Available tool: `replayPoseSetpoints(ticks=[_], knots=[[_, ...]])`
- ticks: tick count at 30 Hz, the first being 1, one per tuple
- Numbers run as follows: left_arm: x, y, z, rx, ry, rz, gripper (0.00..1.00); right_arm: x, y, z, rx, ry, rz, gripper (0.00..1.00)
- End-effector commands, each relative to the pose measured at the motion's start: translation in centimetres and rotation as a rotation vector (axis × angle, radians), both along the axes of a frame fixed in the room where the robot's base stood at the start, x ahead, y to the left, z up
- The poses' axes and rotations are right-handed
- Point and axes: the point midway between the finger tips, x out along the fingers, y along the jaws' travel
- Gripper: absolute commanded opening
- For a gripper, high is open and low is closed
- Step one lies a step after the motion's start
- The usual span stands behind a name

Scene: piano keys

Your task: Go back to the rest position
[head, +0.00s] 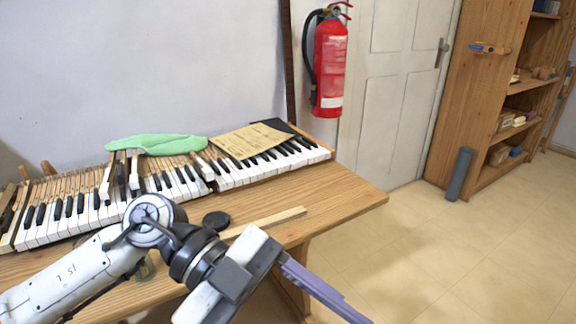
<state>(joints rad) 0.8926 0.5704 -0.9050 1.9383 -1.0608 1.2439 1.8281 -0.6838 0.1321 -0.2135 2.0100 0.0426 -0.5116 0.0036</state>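My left arm comes in from the lower left, in front of the wooden table. My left gripper (345,310) is past the table's front edge, with its grey-purple fingers pointing to the lower right. I see no object at the fingers, but the view does not show whether they are apart or together. My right gripper is not in view. The piano keyboard (95,217) lies on the table (345,205), with a few keys raised or out of line near its middle.
A wooden strip (265,222) and a black disc (216,220) lie in front. A red fire extinguisher (329,65) hangs on the wall. The floor (450,250) at right is clear.

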Motion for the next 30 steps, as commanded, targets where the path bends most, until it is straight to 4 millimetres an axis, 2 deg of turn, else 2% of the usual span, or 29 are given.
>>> replayPoseSetpoints(ticks=[1, 3, 5, 6, 9, 11, 12, 14, 15, 17, 19, 23, 24, 27, 30], knots=[[-0.4, -1.6, 1.9, -0.170, 0.053, 0.025, 0.70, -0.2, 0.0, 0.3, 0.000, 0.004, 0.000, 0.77], [0.4, -3.0, 4.5, -0.390, 0.099, 0.104, 0.70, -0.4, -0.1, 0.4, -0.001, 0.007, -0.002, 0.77], [2.0, -3.3, 6.4, -0.556, 0.137, 0.208, 0.70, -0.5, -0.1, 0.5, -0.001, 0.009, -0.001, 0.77], [3.4, -3.2, 7.2, -0.653, 0.159, 0.295, 0.70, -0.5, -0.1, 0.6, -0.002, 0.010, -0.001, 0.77], [7.8, -1.7, 7.7, -0.834, 0.215, 0.561, 0.70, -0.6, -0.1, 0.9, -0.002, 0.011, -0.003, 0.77], [10.7, -0.1, 6.6, -0.893, 0.243, 0.748, 0.70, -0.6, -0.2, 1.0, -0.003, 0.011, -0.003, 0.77], [12.5, 1.2, 5.2, -0.910, 0.262, 0.878, 0.70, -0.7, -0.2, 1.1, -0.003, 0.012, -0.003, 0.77], [14.8, 3.4, 2.1, -0.899, 0.291, 1.079, 0.70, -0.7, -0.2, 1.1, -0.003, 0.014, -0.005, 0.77], [15.9, 4.9, -0.3, -0.871, 0.307, 1.207, 0.70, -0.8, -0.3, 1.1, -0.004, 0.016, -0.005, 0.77], [16.9, 7.1, -4.3, -0.802, 0.333, 1.377, 0.70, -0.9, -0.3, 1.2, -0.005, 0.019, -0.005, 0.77], [17.0, 9.5, -9.2, -0.693, 0.363, 1.545, 0.70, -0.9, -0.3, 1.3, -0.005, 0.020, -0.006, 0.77], [14.6, 13.3, -18.2, -0.439, 0.422, 1.779, 0.70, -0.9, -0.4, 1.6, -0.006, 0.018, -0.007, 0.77], [13.3, 14.3, -20.8, -0.353, 0.443, 1.833, 0.70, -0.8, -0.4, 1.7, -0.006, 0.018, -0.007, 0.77], [9.3, 16.4, -26.5, -0.139, 0.497, 1.924, 0.70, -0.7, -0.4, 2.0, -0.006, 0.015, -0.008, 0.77], [5.3, 17.8, -30.7, 0.043, 0.544, 1.968, 0.70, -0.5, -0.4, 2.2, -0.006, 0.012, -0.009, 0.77]])
